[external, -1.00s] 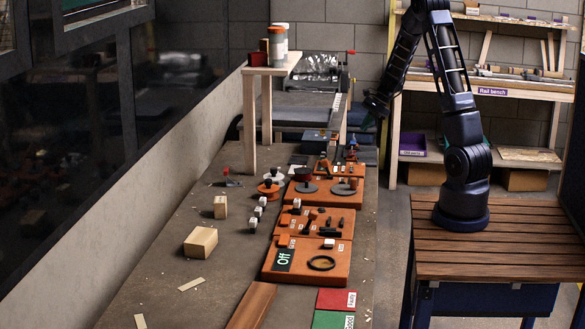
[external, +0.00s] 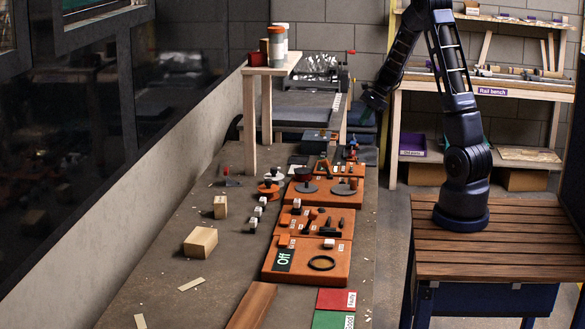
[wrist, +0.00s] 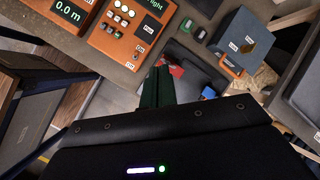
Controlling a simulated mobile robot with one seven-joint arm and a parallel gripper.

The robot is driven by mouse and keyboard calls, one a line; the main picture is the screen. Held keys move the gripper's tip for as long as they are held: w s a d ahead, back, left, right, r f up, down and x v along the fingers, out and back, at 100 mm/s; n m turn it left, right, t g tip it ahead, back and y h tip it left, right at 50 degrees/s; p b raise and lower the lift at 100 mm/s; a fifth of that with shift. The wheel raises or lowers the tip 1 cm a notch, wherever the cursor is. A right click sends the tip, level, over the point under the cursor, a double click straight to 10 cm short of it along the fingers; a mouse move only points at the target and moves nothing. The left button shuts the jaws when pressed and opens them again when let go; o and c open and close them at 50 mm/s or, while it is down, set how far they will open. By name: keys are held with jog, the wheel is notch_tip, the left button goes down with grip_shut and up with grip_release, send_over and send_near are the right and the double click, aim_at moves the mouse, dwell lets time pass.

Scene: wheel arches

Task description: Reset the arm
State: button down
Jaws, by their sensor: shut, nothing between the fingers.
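My arm stands on the slatted wooden stand at the right in the external view, raised and bent over toward the bench. My gripper (external: 366,112) hangs at the end of the arm, above and behind the far right part of the bench, small and dark in that view. In the wrist view my gripper (wrist: 158,72) shows its green fingers together, with nothing held. The fingers point over a dark area with a red item (wrist: 176,70) beyond the tips.
The long bench (external: 175,235) carries several orange panels (external: 335,263), wooden blocks (external: 200,242) and a raised wooden shelf (external: 275,68). The rail bench (external: 530,92) stands behind my arm. In the wrist view, an orange button panel (wrist: 137,42) and a blue-grey box (wrist: 240,38) lie beyond the gripper.

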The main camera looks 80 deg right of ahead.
jog(key=w+a+r+n+g, duration=0.1)
jog(key=a+r+n, duration=0.35)
jog(key=a, duration=0.55)
jog(key=w+a+r+n, duration=0.1)
jog(key=a+r+n, duration=0.4)
jog(key=a, duration=0.5)
jog(key=w+a+r+n+g, duration=0.1)
jog(key=w+a+r+n, duration=0.15)
jog(key=a+r, duration=0.55)
jog(key=s+a+r+n+h, duration=0.2)
jog(key=s+a+n, duration=1.2)
jog(key=a, duration=0.7)
jog(key=shift+s+a+t, duration=0.15)
jog(key=shift+s+t, duration=0.25)
jog(key=shift+s, duration=0.8)
jog(key=shift+w+n, duration=0.1)
jog(key=shift+n, duration=0.2)
